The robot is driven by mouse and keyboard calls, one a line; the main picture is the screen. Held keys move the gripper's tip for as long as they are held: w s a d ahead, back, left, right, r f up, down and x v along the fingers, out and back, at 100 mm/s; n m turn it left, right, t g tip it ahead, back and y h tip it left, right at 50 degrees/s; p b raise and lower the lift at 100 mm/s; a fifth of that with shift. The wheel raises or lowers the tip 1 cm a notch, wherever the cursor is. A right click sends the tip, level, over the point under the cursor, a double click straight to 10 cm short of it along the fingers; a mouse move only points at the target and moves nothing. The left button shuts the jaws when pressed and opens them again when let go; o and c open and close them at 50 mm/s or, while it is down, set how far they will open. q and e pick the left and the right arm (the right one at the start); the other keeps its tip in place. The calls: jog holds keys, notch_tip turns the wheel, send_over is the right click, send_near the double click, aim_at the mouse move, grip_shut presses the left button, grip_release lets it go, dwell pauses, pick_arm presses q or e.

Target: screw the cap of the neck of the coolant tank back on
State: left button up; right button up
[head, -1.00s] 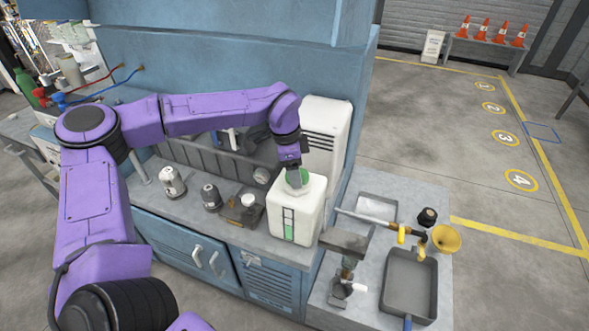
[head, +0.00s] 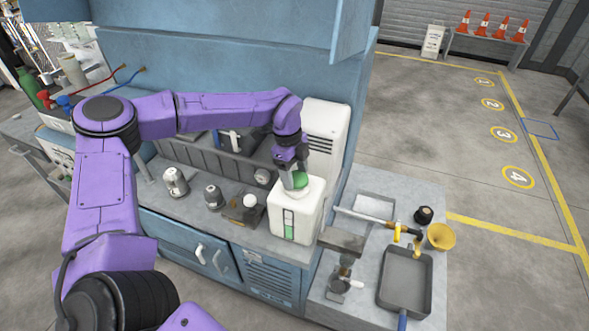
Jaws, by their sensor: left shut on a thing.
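The coolant tank (head: 302,215) is a white block with a green level window on its front, upright on the grey counter. A green cap (head: 300,181) shows at the top of the tank, over its neck. My left gripper (head: 295,178) points down from above and is shut on the cap. The gripper and cap hide the neck, so I cannot tell how the cap sits on it. My right gripper is not in view.
Small metal canisters (head: 174,182) stand left of the tank on the counter. A white louvred unit (head: 325,140) stands behind it. On the right, a bench holds a grey pan (head: 404,284), a yellow funnel (head: 441,237) and a small vise-like stand (head: 342,275).

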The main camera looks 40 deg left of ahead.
pick_arm(q)
jog(key=shift+w+r+m+p, duration=0.15)
jog(key=shift+m+p, duration=0.1)
jog(key=shift+m, duration=0.35)
jog(key=shift+s+r+m+p, duration=0.1)
jog(key=shift+m+p, duration=0.15)
jog(key=shift+m, duration=0.35)
jog(key=shift+f+m+g, duration=0.2)
jog(key=shift+m+g, duration=0.1)
jog(key=shift+m, duration=0.1)
jog(key=shift+w+r+m+p, duration=0.1)
jog(key=shift+r+m+p, duration=0.1)
jog(key=shift+m+p, duration=0.75)
jog(key=shift+m, duration=0.45)
jog(key=shift+m+g, duration=0.3)
jog(key=shift+m, duration=0.3)
jog(key=shift+w+f+m, duration=0.1)
jog(key=shift+f+m, duration=0.1)
jog(key=shift+m, duration=0.3)
